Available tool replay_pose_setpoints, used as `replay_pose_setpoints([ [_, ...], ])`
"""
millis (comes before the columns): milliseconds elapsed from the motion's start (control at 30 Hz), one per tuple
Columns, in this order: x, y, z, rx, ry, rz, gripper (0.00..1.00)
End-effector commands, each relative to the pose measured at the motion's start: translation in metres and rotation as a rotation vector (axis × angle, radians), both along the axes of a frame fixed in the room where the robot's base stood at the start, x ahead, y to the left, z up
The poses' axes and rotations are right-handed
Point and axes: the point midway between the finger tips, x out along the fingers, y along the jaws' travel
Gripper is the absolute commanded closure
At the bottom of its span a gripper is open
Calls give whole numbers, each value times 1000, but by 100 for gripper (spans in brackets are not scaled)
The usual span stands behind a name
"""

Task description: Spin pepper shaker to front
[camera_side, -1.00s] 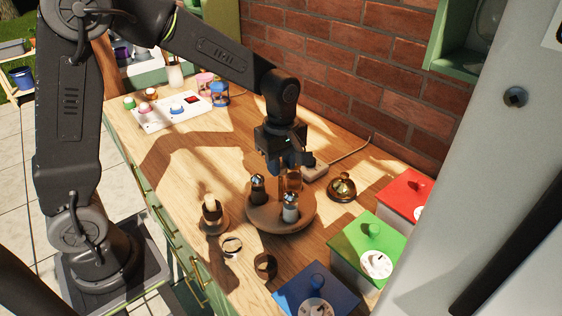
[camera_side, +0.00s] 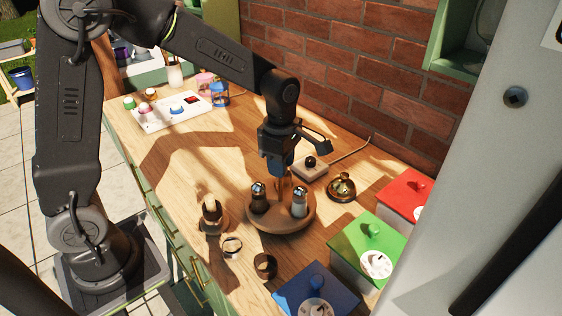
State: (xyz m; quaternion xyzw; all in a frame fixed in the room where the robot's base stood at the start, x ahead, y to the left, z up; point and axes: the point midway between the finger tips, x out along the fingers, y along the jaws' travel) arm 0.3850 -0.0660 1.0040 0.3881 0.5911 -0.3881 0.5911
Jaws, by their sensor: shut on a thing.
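A round wooden turntable (camera_side: 278,226) stands on the counter. A dark shaker with a shiny top (camera_side: 258,200) stands upright on its left side. A pale grey shaker with a shiny top (camera_side: 299,204) stands upright on its right side. Which one holds pepper I cannot read; no labels show. My gripper (camera_side: 281,174) points down over the turntable, between and behind the shakers. It is shut on a brown upright post (camera_side: 284,188) of the turntable, mostly hidden by the fingers and shakers. A brownish glassy item seems to stand behind it.
A wooden-topped item (camera_side: 211,212) stands close left of the turntable.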

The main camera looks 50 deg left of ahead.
Motion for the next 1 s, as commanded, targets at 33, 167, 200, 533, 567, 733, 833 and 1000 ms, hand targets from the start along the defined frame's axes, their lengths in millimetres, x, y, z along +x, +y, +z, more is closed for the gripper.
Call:
replay_pose_setpoints([
  [33,0,0,1,1,-2,23,100],
  [167,0,0,1,1,-2,84,100],
  [200,0,0,1,1,-2,102,100],
  [533,1,0,1,1,-2,212,100],
  [567,1,0,1,1,-2,219,100],
  [733,0,0,1,1,-2,247,100],
  [833,0,1,1,1,-2,255,100],
  [1000,0,1,1,1,-2,260,100],
])
